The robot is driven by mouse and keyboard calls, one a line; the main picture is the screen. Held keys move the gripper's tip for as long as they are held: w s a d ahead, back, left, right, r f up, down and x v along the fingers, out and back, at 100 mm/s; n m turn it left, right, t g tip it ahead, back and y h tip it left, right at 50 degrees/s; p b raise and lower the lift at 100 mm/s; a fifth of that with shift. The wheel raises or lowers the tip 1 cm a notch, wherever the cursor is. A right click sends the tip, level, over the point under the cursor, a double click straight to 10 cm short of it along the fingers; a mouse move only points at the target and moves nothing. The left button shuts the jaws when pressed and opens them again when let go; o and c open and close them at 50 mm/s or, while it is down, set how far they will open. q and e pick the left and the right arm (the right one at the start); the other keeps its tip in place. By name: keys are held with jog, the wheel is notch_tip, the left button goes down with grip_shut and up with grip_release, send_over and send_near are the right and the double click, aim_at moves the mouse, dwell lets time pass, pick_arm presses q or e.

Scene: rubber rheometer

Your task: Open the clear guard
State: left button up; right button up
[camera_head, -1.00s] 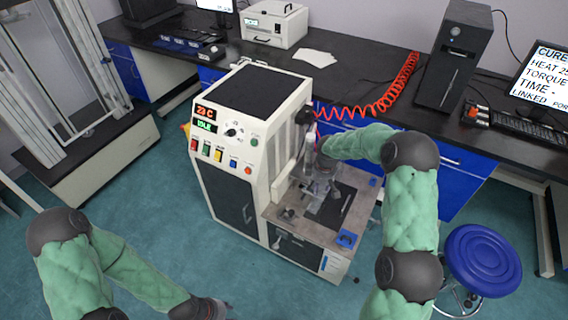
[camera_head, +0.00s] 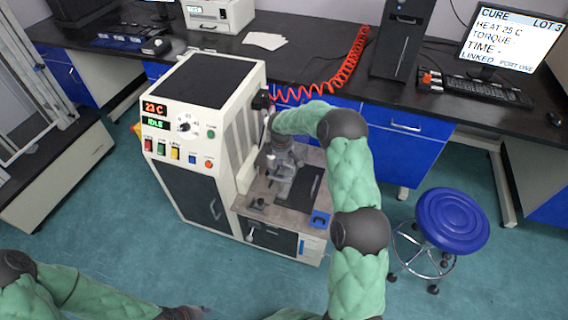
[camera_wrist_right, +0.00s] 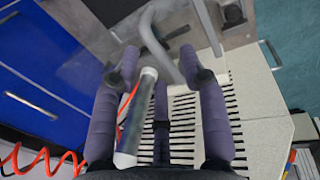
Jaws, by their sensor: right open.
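The rheometer (camera_head: 200,130) is a white cabinet with a work deck (camera_head: 262,204) on its right side. The clear guard is hard to make out around the deck. A bent grey bar (camera_wrist_right: 160,45), like a handle, shows in the right wrist view. My right gripper (camera_head: 277,172) is over the deck, close to the machine's side. In the right wrist view its fingers (camera_wrist_right: 158,65) are open, with the bar between or just beyond their tips. I cannot tell whether they touch it. My left gripper (camera_head: 188,313) is at the bottom edge, mostly cut off.
A grey cylinder (camera_wrist_right: 135,120) with a pale end lies by the fingers, before a slotted white panel (camera_wrist_right: 185,125). A red coiled hose (camera_head: 335,75) runs to the bench (camera_head: 300,50). A blue stool (camera_head: 452,220) stands right. Floor in front is clear.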

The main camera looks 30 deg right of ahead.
jog(key=shift+d+f, duration=0.1)
jog(key=shift+f, duration=0.3)
grip_shut()
